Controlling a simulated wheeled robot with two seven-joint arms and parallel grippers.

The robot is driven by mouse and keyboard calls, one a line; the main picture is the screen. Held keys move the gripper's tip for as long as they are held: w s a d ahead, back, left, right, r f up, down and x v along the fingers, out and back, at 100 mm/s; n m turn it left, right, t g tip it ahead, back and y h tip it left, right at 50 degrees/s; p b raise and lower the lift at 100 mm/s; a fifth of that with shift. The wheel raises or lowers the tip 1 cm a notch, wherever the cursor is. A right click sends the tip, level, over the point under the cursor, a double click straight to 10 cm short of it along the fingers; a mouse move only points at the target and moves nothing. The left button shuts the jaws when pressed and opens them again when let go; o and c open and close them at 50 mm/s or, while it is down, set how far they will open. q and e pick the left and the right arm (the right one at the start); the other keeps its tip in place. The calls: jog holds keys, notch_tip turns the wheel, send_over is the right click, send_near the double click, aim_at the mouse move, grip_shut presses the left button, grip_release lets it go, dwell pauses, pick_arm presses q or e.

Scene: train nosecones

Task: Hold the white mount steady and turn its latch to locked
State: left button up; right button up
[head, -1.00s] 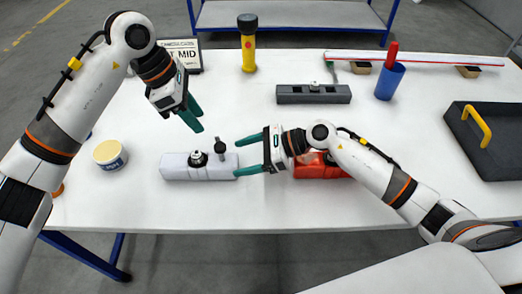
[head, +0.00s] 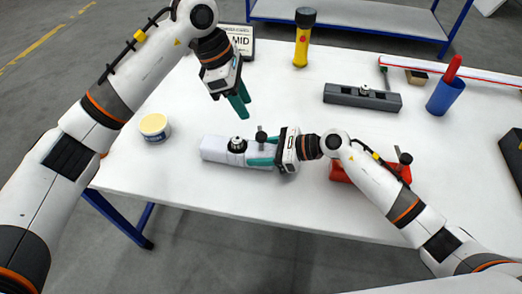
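The white mount (head: 215,150) lies on the table, left of centre. A dark round fitting with a silver top (head: 237,144) stands on it, and the black latch knob (head: 261,135) rises near its right part. I cannot read the latch's position. My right gripper (head: 264,152) comes in from the right at the mount's right end. One green finger lies along the front face and the other is behind, partly hidden; it looks shut on the mount. My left gripper (head: 241,110) hangs above and behind the mount, empty, its fingers slightly apart and pointing down.
A red mount (head: 342,172) lies partly under my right arm. A dark grey mount (head: 350,97) is farther back. The table is clear behind the white mount.

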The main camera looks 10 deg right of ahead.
jog(key=shift+c, duration=1.4)
pick_arm(q)
jog(key=shift+o, duration=1)
pick_arm(e)
jog(key=shift+c, duration=0.4)
pick_arm(q)
jog(key=shift+o, duration=0.3)
jog(key=shift+s+d+f, duration=0.15)
jog(key=shift+s+d, duration=0.05)
jog(key=s+d+n+g+h, duration=0.2)
jog(key=s+d+n+h, duration=0.3)
jog(key=s+n+h, duration=0.65)
jog(key=w+a+f+n+t+h, duration=0.1)
jog(key=w+a+n+t+h, duration=0.15)
jog(key=n+t, duration=0.45)
jog(key=w+a+n+t+h, duration=0.1)
jog(key=a+n+t+h, duration=0.15)
jog(key=n, duration=0.85)
jog(key=n+t+y, duration=0.5)
jog(key=n+y, duration=0.2)
jog(key=n, duration=1)
send_near(257, 140)
jog(key=x, duration=1.1)
jog(key=shift+w+d+r, duration=0.1)
jog(key=shift+w+d, duration=0.05)
jog(key=shift+d, duration=0.05)
